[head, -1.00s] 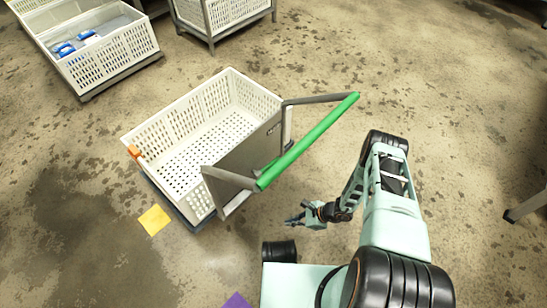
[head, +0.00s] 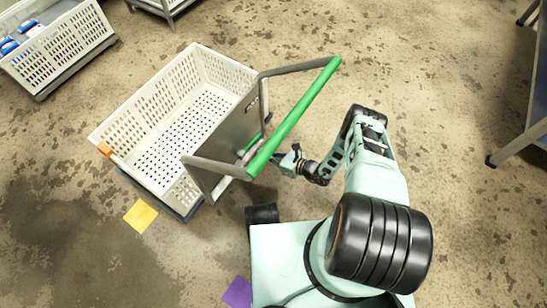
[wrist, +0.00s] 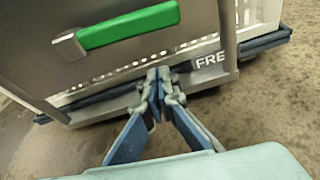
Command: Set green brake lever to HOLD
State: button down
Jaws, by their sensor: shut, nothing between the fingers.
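The green brake lever (wrist: 128,27) lies nearly level on the grey end panel of a white cart, with a pale pivot block at its left end. In the head view a small part of it (head: 252,143) shows behind the cart's green push bar. In the head view my gripper (head: 280,163) is beside the push bar's lower end. No HOLD mark is visible.
The green push bar (head: 295,118) on grey arms juts out over the space by the panel. The cart's white basket (head: 130,122) is empty. A yellow floor mark (head: 141,215) and a purple one (head: 238,292) lie nearby. A table leg (head: 515,148) stands at right.

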aim_at(250, 145)
jog(key=shift+w+a+r, duration=0.1)
jog(key=shift+w+r, duration=0.05)
jog(key=shift+r, duration=0.45)
jog(key=shift+w+a+r, duration=0.15)
jog(key=shift+w+r, duration=0.05)
jog(key=shift+r, duration=0.4)
jog(key=shift+w+a+r, duration=0.1)
jog(key=shift+w+r, duration=0.05)
jog(key=shift+r, duration=0.45)
jog(key=shift+r, duration=0.15)
